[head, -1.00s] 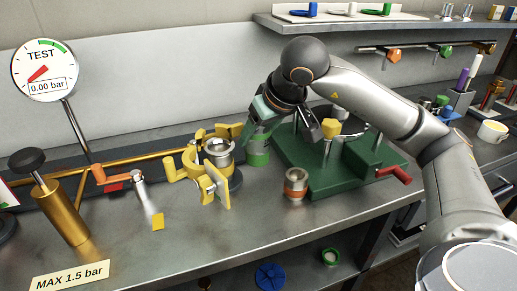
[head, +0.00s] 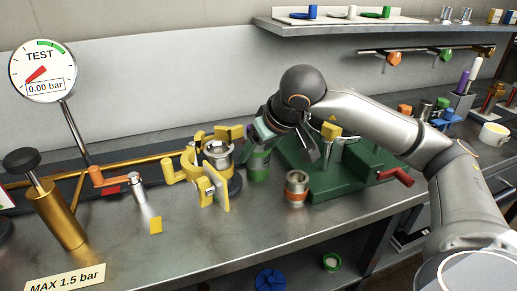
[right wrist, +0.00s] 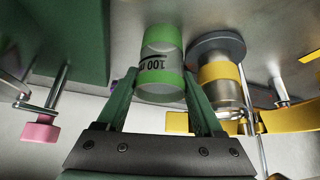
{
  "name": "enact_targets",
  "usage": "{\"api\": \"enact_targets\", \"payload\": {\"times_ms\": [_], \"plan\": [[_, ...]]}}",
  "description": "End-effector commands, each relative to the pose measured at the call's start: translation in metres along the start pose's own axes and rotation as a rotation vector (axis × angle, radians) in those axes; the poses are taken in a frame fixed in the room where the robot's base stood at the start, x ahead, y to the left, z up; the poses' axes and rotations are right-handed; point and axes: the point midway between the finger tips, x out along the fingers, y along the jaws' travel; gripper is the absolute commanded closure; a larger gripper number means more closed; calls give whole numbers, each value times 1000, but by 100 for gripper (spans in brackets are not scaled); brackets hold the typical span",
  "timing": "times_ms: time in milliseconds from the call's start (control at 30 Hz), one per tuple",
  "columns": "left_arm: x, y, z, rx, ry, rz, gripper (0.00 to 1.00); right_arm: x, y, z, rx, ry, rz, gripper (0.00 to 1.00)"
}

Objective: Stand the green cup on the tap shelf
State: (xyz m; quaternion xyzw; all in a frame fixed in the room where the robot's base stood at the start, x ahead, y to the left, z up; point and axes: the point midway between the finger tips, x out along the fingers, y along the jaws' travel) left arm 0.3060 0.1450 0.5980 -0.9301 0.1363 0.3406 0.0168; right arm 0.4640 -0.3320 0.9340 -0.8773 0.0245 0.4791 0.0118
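The green cup (head: 259,166) stands upright on the bench, between the yellow clamp and a green base. In the right wrist view it is a grey-labelled cup (right wrist: 160,62) with green bands, lying between the lines of the two fingers. My right gripper (head: 285,147) is open and close to the cup, with its fingers apart. In the right wrist view the gripper (right wrist: 160,88) has fingertips near the cup's sides; contact cannot be told. The wall shelf (head: 345,30), which I take as the tap shelf, is at the upper right. My left gripper is out of view.
A steel cup with an orange band (head: 297,188) stands just right of the green cup. The yellow clamp (head: 205,180) is close on its left, the green base (head: 345,180) on its right. Coloured taps (head: 394,54) hang under the shelf, which holds blue, white and green items.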

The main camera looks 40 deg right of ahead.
Motion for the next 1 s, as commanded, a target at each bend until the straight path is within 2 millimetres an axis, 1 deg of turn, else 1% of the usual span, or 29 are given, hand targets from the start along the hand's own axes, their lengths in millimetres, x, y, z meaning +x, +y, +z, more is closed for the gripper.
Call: {"api": "enact_targets", "payload": {"times_ms": [33,200,567,633,700,900,1000], "plan": [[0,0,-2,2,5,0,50,0,0,0,0,0,0,25],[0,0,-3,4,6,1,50,0,0,0,0,0,0,6],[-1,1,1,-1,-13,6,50,-3,0,-2,0,0,0,6],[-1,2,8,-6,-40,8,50,-12,0,-4,0,4,0,6],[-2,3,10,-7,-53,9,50,-26,0,-4,0,5,1,6],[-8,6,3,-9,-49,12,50,-73,0,-4,0,5,1,6],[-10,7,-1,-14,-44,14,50,-93,0,-4,-1,6,0,6]]}}
